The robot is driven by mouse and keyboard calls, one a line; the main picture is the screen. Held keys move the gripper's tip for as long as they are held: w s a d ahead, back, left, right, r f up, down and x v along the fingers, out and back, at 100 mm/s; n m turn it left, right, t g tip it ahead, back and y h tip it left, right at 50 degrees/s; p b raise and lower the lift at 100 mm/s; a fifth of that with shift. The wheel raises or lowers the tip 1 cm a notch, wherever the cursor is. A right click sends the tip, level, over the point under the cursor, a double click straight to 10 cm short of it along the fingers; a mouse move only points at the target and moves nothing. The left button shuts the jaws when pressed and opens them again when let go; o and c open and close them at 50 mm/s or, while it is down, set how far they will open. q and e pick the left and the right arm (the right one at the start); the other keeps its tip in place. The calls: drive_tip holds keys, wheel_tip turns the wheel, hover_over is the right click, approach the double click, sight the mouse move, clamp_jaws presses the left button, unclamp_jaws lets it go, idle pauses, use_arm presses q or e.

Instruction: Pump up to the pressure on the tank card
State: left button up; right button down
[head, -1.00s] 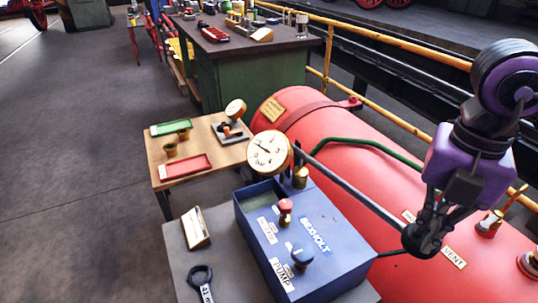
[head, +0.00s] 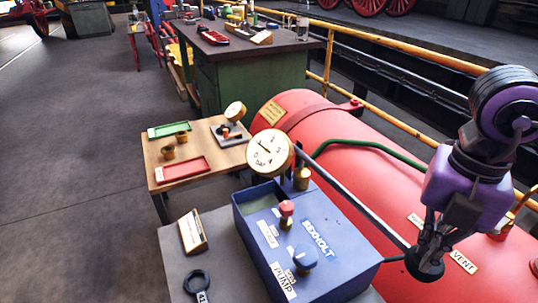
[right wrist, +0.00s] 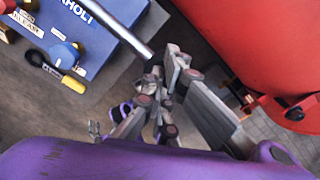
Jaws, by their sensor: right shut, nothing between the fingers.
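The blue pump box (head: 345,262) stands on a grey bench, with a red knob (head: 286,208), a blue knob (head: 305,257) and PUMP and BEXHOLT labels. A round white gauge (head: 270,154) rises behind it; its needle points to the upper left, too small to read exactly. The long grey pump lever (head: 360,204) slopes down right to a black end. My right gripper (head: 430,246) is shut and empty at that end; I cannot tell whether it touches. The lever also shows in the right wrist view (right wrist: 118,31), beside my gripper (right wrist: 160,103). A yellow plate (head: 272,112) is on the red tank (head: 365,170), its writing unreadable.
A small wooden table (head: 160,150) with green and red trays stands behind the bench. A green cabinet (head: 255,80) and yellow railing (head: 405,49) are further back. Open floor lies left.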

drive_tip(key=shift+d+f+b, duration=0.1)
drive_tip(key=shift+f+b, duration=0.45)
drive_tip(key=shift+f, duration=0.5)
drive_tip(key=shift+w+r, duration=0.1)
drive_tip(key=shift+r, duration=0.1)
wheel_tip(320, 180, up, 8)
drive_tip(key=p, duration=0.5)
drive_tip(key=shift+r, duration=0.1)
use_arm(q)
drive_tip(key=r, duration=0.1)
drive_tip(key=w+r+p, duration=0.1)
drive_tip(key=r, duration=0.1)
drive_tip(key=r+p, duration=0.1)
drive_tip(key=shift+w+d+r, duration=0.2)
drive_tip(key=shift+d+r, duration=0.05)
drive_tip(key=shift+d, duration=0.15)
use_arm(e)
wheel_tip(320, 180, up, 2)
drive_tip(key=shift+r, duration=0.25)
use_arm(q)
drive_tip(key=shift+s, duration=0.2)
drive_tip(key=shift+a, duration=0.1)
